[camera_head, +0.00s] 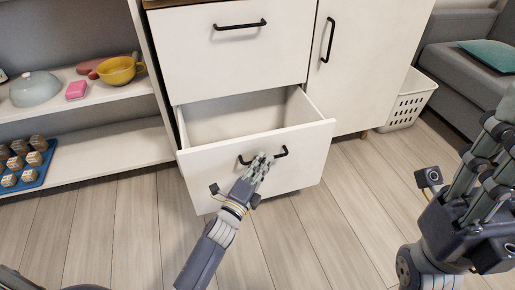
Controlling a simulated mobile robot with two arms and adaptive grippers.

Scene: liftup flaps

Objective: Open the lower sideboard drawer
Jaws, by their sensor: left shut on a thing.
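The white sideboard's lower drawer (300,170) is pulled out, and its empty-looking inside shows behind the front panel. Its black bar handle (282,153) sits near the middle of the front. My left gripper (259,164) is at this handle, shut on it, and hides the handle's middle part. My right gripper (492,150) is raised at the right edge, apart from the sideboard; its fingertips are partly cut off, so its opening is unclear.
The upper drawer (200,55) and the cupboard door (365,70) are closed. Open shelves at left hold a bowl (35,88), a yellow cup (118,70) and a blue tray (40,176). A white basket (409,103) and grey sofa (465,75) stand at right. The floor in front is clear.

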